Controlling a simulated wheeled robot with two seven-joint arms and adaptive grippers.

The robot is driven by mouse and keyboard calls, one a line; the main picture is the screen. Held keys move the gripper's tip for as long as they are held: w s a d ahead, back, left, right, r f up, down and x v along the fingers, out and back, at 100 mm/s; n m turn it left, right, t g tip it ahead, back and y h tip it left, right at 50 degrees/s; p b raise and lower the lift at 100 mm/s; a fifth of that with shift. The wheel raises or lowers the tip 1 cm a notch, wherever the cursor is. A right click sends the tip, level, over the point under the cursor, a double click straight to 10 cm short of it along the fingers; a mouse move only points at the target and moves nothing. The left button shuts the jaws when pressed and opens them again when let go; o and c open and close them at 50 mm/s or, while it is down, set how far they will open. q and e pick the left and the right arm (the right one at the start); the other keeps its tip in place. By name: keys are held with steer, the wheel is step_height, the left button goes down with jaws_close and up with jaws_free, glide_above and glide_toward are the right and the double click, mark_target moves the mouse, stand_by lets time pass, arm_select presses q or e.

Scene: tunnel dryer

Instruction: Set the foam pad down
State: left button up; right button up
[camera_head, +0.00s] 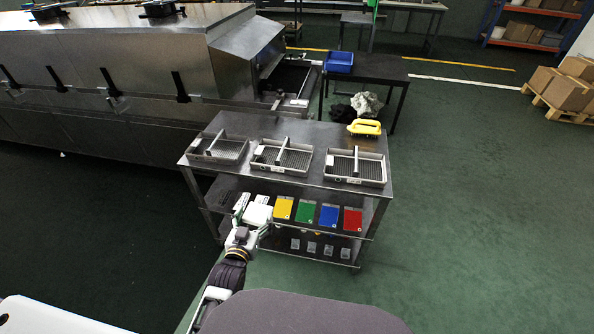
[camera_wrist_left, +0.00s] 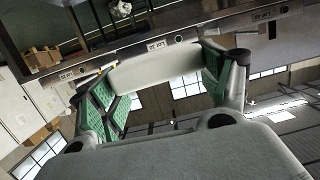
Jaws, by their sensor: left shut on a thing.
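My left gripper (camera_head: 250,222) is in front of the metal cart (camera_head: 225,183), below its top at the left, near the left end of the coloured cards. It is shut on a white foam pad (camera_head: 258,214). In the left wrist view the pad (camera_wrist_left: 155,68) spans between the green-lined fingers of the gripper (camera_wrist_left: 160,82). Three metal trays stand in a row on the cart top: left tray (camera_head: 218,157), middle tray (camera_head: 281,167) and right tray (camera_head: 355,178). Each has a divider. My right gripper is not in view.
A yellow-handled tool (camera_head: 365,127) lies on the cart's back right. The steel dryer (camera_head: 130,80) stands behind left. A dark table (camera_head: 385,68) with a blue bin (camera_head: 339,62) stands behind.

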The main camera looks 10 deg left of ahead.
arm_select(q)
steer(key=shift+w+d, duration=0.1)
steer(key=shift+d, duration=0.3)
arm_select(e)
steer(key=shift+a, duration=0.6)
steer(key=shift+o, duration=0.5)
arm_select(q)
steer(key=shift+w+r, duration=0.15)
steer(key=shift+w, duration=0.45)
steer(key=w+r+b, duration=0.1)
steer(key=w+r, duration=0.7)
steer(key=w, duration=0.3)
steer(key=w+r+b, duration=0.1)
steer(key=w+r, duration=0.7)
steer(key=w, duration=0.4)
steer(key=shift+w+d+r+m+h+b, duration=0.15)
steer(key=shift+d+m+h+b, duration=0.15)
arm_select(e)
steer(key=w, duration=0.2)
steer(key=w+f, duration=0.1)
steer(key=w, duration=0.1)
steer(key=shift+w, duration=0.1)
